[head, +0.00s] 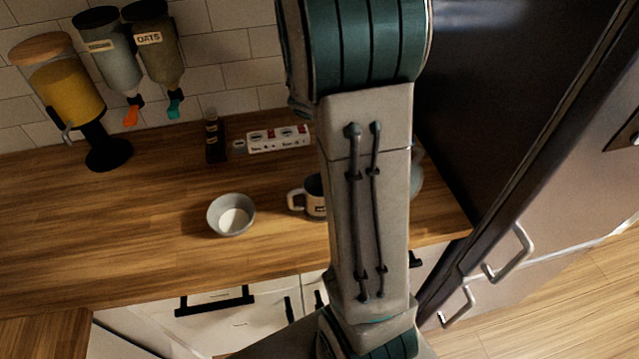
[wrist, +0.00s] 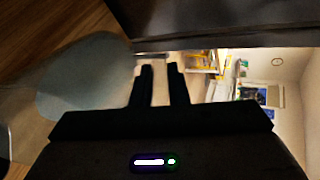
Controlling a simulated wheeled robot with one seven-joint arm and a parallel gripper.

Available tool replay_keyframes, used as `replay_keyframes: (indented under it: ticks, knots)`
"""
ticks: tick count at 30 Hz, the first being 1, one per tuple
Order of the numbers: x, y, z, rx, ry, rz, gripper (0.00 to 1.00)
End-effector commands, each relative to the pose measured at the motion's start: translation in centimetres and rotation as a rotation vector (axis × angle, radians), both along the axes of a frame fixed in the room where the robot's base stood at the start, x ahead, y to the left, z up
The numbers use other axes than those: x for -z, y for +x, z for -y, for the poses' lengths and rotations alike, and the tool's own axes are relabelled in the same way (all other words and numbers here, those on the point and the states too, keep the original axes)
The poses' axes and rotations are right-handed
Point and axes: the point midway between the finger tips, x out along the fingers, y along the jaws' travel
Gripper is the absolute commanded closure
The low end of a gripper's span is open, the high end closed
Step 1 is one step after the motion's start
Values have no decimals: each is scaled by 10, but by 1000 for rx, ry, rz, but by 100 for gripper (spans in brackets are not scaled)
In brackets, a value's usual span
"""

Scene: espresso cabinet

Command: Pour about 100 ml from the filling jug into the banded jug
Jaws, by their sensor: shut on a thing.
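A pale blue-grey rounded vessel (wrist: 85,80), which I take for the filling jug, fills the left of the wrist view. My gripper (wrist: 161,70) is shut on it, though the grip itself is hard to make out. A pale rounded edge, probably the same jug (head: 417,176), shows right of my arm in the head view; the arm hides the rest and my gripper. Liquid levels are not visible.
A grey bowl with white contents (head: 231,217) stands left of the cream jug. A dark bottle (head: 214,140) and power strip (head: 277,139) are near the wall. Dispensers (head: 60,85) stand at the back left. A dark fridge (head: 490,90) bounds the right. The left counter is clear.

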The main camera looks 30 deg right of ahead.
Motion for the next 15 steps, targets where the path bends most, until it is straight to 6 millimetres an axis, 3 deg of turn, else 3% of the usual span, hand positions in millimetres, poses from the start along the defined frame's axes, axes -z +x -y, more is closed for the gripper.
replay_keyframes:
  ticks: [10, 15]
  knots:
    - [1, -5, 7, 7, 42, 26, 100]
    - [30, -18, 27, 10, 212, 126, 100]
